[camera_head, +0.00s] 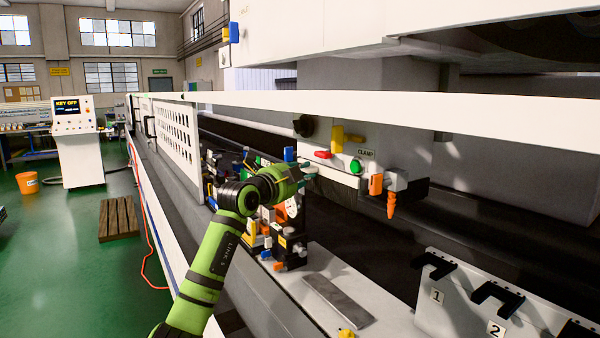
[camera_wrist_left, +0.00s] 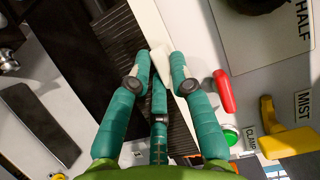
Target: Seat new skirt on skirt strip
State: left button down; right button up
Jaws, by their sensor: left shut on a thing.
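My left gripper (camera_head: 306,172) reaches in over the machine bed, in front of the head unit with the CLAMP label. In the left wrist view its teal fingers (camera_wrist_left: 163,68) are closed on a small pale piece (camera_wrist_left: 170,62), which I take to be part of the new skirt; the fingers hide much of it. A dark ribbed strip (camera_wrist_left: 118,45) runs slantwise behind the fingers, beside a white edge (camera_wrist_left: 150,22). I cannot tell for sure which of these is the skirt strip, or whether the held piece touches it. My right gripper is not in view.
A red handle (camera_wrist_left: 223,92), a green button (camera_wrist_left: 230,134) and a yellow lever (camera_wrist_left: 285,138) stick out close to the fingers. An orange nozzle (camera_head: 391,204) hangs to the right. Numbered black holders (camera_head: 495,298) stand at front right. A grey plate (camera_head: 338,299) lies on the bed.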

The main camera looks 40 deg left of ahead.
pick_arm(q)
jog(key=shift+w, duration=0.2)
jog(key=shift+d, duration=0.1)
jog(key=c, duration=1)
grip_release()
jog(key=shift+c, duration=0.2)
jog(key=shift+s, duration=0.1)
jog(key=s+d, duration=0.1)
jog(key=s, duration=1)
jog(key=shift+s+d, duration=0.15)
jog(key=shift+s, duration=0.25)
jog(key=shift+f, duration=0.1)
